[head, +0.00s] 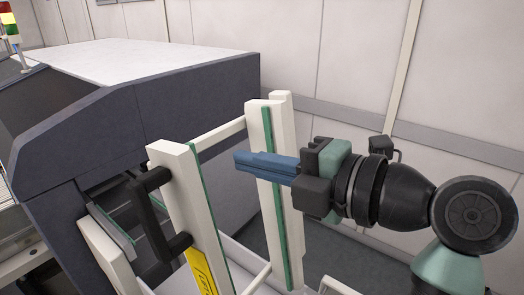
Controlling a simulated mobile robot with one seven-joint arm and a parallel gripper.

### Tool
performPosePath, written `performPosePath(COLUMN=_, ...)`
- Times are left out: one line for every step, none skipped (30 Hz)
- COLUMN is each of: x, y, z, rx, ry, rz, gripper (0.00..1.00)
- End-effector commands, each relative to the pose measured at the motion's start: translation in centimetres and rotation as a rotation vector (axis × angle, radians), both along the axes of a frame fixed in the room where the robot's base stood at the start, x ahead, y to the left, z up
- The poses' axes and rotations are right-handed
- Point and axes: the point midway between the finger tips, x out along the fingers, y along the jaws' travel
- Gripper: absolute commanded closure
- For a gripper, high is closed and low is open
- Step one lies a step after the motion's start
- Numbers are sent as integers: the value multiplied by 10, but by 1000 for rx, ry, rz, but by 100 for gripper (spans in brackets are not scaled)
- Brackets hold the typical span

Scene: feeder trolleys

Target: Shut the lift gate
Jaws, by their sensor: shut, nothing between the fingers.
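A white upright (190,205) with a green edge strip stands at the lower middle of the head view. A black bar handle (150,220) is on its left side, and a yellow label (201,272) with partly readable lettering is low on it. This looks like the lift gate; its lower part is cut off by the picture edge, and I cannot tell how far open it stands. My gripper (238,162) points left with its blue fingers together and empty. The fingers pass in front of a second white post with a green strip (264,125), right of the handle; contact is unclear.
A dark grey machine housing (200,95) with a pale top fills the left and back. A white rail (219,134) joins the uprights. A pale panelled wall (320,50) stands behind. A signal light (10,27) is at the far left.

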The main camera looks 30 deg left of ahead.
Motion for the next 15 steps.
performPosePath(x=-1, y=13, z=2, rx=-1, ry=5, rz=4, gripper=100)
performPosePath(x=0, y=19, z=1, rx=0, ry=5, rz=4, gripper=100)
performPosePath(x=1, y=28, z=0, rx=-1, ry=5, rz=4, gripper=100)
performPosePath(x=1, y=35, z=-2, rx=-1, ry=5, rz=4, gripper=100)
performPosePath(x=2, y=41, z=-2, rx=-1, ry=5, rz=3, gripper=100)
performPosePath(x=3, y=49, z=-4, rx=0, ry=5, rz=3, gripper=100)
performPosePath(x=3, y=55, z=-5, rx=0, ry=5, rz=2, gripper=100)
performPosePath(x=3, y=60, z=-7, rx=-2, ry=6, rz=2, gripper=100)
performPosePath(x=4, y=67, z=-7, rx=0, ry=5, rz=2, gripper=100)
performPosePath(x=5, y=72, z=-8, rx=-1, ry=5, rz=2, gripper=100)
performPosePath(x=5, y=76, z=-9, rx=-1, ry=5, rz=1, gripper=100)
performPosePath(x=5, y=81, z=-11, rx=-1, ry=4, rz=0, gripper=100)
performPosePath(x=6, y=84, z=-11, rx=-1, ry=4, rz=0, gripper=100)
performPosePath(x=6, y=87, z=-12, rx=0, ry=4, rz=-1, gripper=100)
performPosePath(x=7, y=91, z=-13, rx=0, ry=4, rz=-2, gripper=100)
